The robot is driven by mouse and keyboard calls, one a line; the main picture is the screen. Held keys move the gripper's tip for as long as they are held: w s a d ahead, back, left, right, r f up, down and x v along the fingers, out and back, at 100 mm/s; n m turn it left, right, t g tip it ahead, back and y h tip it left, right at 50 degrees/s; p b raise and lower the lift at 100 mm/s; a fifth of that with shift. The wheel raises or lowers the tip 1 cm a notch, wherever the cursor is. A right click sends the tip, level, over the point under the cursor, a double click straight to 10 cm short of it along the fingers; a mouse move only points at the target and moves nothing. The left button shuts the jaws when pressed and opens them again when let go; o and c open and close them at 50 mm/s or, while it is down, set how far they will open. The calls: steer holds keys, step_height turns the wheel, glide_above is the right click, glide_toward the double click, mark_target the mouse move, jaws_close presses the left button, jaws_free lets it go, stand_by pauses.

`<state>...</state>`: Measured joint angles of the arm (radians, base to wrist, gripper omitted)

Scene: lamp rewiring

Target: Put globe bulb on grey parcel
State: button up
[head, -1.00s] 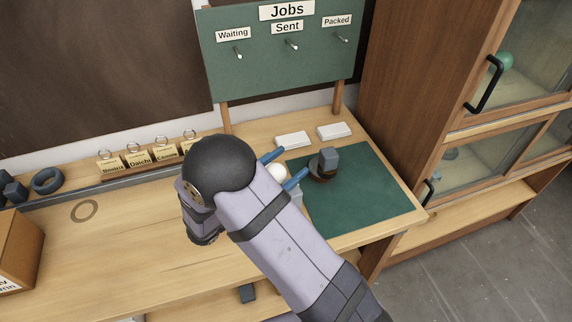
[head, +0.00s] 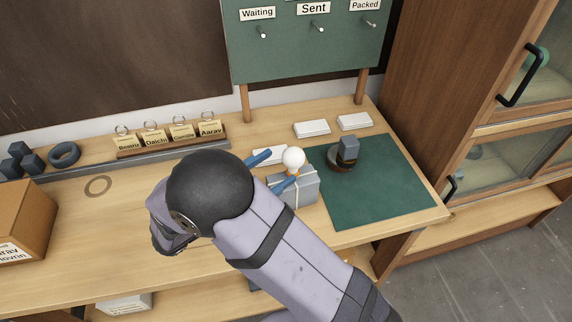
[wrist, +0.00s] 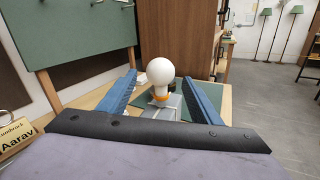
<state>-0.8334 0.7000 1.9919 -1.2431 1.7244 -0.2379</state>
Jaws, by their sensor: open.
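The globe bulb (head: 293,159), white and round with an orange collar, stands upright on top of the grey parcel (head: 303,191). It also shows in the wrist view (wrist: 160,73), ahead of and between my open blue fingers. The parcel is a grey box with pale string, resting on the bench by the left edge of the green mat. My gripper (head: 272,171) is open, its fingertips just left of the bulb in the head view. No finger visibly touches the bulb.
The green mat (head: 385,195) holds a dark round stand with a grey block (head: 347,151). White boxes (head: 311,128) lie behind it. A rack of name tags (head: 170,137) stands at the back left. A cardboard box (head: 22,222) is at far left.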

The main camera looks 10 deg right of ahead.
mark_target(288, 167)
steer(key=shift+v, duration=0.85)
steer(key=s+d+r+m+g+h+p, duration=0.1)
steer(key=s+d+r+m+g+p, duration=0.2)
steer(key=d, duration=0.4)
steer(key=s+d+r+m+g+h+p, duration=0.1)
steer(key=s+d+r+m+g+h, duration=0.1)
steer(key=s+d+r+m+g, duration=0.25)
steer(key=s+d+f+m+g+y+b, duration=0.25)
steer(key=s+d+f+g+y, duration=0.25)
steer(key=s+f+y, duration=0.4)
steer(key=s+a+f+m+y, duration=0.3)
steer(key=f+m+y, duration=0.1)
steer(key=f+m, duration=0.15)
steer(key=w+a+f+m+t+y+b, duration=0.1)
steer(key=w+a+f+m+t+y, duration=0.2)
steer(key=w+a+m+t+y, duration=0.1)
steer(key=shift+w+a+f+m+y, duration=0.15)
steer(key=shift+w+a+m+y, duration=0.45)
steer(key=shift+a+m+y, duration=0.35)
steer(key=shift+a, duration=0.1)
